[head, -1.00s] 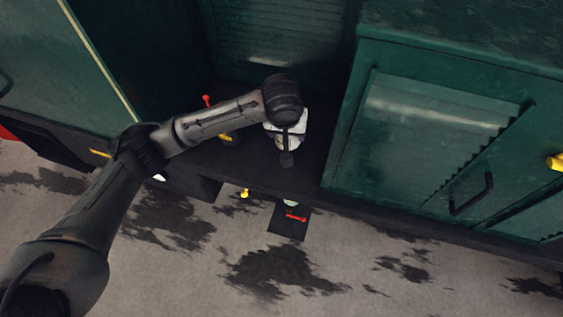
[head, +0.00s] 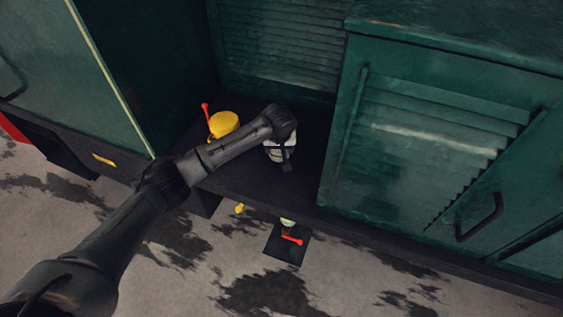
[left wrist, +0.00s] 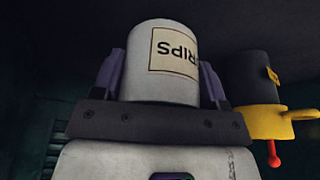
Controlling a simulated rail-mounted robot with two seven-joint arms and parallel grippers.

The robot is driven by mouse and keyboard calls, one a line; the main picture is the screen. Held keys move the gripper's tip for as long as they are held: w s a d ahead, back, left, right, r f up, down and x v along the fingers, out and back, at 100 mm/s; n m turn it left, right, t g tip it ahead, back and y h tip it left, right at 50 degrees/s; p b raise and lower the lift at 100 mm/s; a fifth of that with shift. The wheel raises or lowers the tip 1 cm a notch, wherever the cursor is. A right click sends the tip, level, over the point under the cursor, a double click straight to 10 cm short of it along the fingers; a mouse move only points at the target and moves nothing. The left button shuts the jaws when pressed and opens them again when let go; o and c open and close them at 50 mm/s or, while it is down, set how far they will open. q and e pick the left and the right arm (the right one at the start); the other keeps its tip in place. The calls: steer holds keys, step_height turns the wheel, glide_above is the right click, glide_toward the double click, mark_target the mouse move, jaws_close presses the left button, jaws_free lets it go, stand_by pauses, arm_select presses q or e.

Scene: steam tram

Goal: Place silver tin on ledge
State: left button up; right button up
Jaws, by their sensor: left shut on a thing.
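A pale silver-white tin (left wrist: 162,65) with a cream label, its lettering upside down, fills the middle of the left wrist view. My left gripper (left wrist: 165,82) is shut on it, with one purple finger on each side. In the head view my left gripper (head: 280,158) is over the dark ledge (head: 235,180) between the green cabinets. The tin cannot be made out clearly there behind the hand and wrist. I cannot tell whether the tin touches the ledge. My right gripper is not in view.
A yellow-topped can (head: 223,124) and a red-knobbed lever (head: 206,108) stand on the ledge left of my gripper. The green louvred cabinet (head: 420,140) rises close on the right. A dark step with a red handle (head: 291,240) hangs below the ledge's front edge.

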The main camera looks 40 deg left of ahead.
mark_target(280, 166)
arm_select(q)
step_height(280, 166, down, 6)
steer(key=shift+r+b, duration=0.25)
steer(key=shift+b, duration=0.15)
steer(key=shift+f, duration=0.2)
steer(key=shift+f, duration=0.15)
steer(key=o, duration=0.9)
steer(key=shift+o, duration=0.2)
